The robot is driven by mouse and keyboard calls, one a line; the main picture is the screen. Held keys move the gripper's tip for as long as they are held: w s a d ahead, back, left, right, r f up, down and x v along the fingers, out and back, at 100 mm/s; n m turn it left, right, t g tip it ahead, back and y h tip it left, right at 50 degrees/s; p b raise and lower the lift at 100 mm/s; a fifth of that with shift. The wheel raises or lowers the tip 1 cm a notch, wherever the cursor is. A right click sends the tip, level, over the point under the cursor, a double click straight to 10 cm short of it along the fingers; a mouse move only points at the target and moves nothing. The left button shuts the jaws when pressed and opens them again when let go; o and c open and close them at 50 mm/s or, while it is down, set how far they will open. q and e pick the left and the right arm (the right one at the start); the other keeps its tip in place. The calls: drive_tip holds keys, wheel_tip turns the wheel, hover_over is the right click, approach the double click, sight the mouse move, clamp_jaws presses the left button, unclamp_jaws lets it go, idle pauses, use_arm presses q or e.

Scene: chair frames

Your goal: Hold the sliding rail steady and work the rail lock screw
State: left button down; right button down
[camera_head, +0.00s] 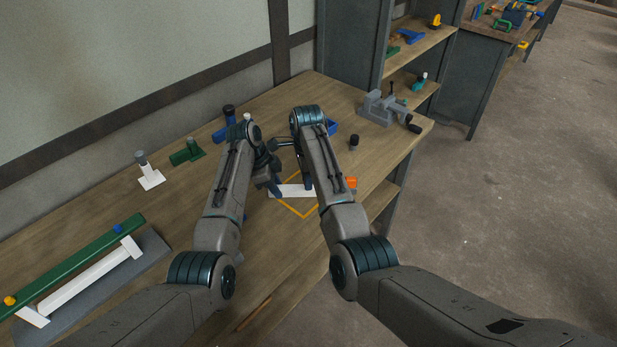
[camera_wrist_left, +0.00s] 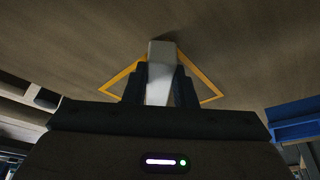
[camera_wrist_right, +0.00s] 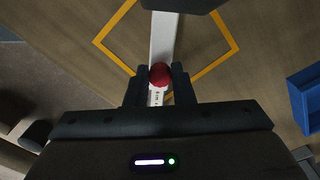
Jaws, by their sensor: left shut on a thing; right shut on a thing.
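The sliding rail (camera_head: 290,190) is a white bar lying across the yellow outline on the bench, partly hidden by my right arm. My left gripper (camera_wrist_left: 160,82) is shut on it; the bar (camera_wrist_left: 159,90) stands between the fingers in the left wrist view. The rail lock screw (camera_wrist_right: 160,75) shows as a round red knob on the bar in the right wrist view. My right gripper (camera_wrist_right: 158,90) is shut around that knob. Small dark marks show on the bar below it. In the head view an orange-red piece shows by the bar's right end.
A blue bin (camera_head: 331,127) stands behind the arms and a grey vise (camera_head: 387,108) at the back right. A dark knob (camera_head: 354,141) stands near the vise. A green rail (camera_head: 80,262) with a white bar lies on a grey plate at left. Bench between is mostly clear.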

use_arm(q)
drive_tip(key=shift+s+a+f, duration=0.1)
drive_tip(key=shift+f, duration=0.15)
use_arm(e)
drive_tip(key=m, duration=0.4)
drive_tip(key=shift+d+m, duration=0.1)
drive_tip(key=shift+m, duration=0.3)
drive_tip(key=m, duration=0.4)
drive_tip(key=shift+m, duration=0.3)
drive_tip(key=c, duration=1.2)
unclamp_jaws()
drive_tip(key=shift+o, duration=0.2)
wheel_tip(320, 180, up, 8)
drive_tip(key=shift+s+f, duration=0.1)
drive_tip(key=shift+f, duration=0.05)
use_arm(q)
drive_tip(key=c, duration=1.1)
unclamp_jaws()
use_arm(e)
drive_tip(key=shift+f, duration=0.1)
use_arm(q)
drive_tip(key=shift+w, duration=0.2)
drive_tip(key=shift+r, duration=0.15)
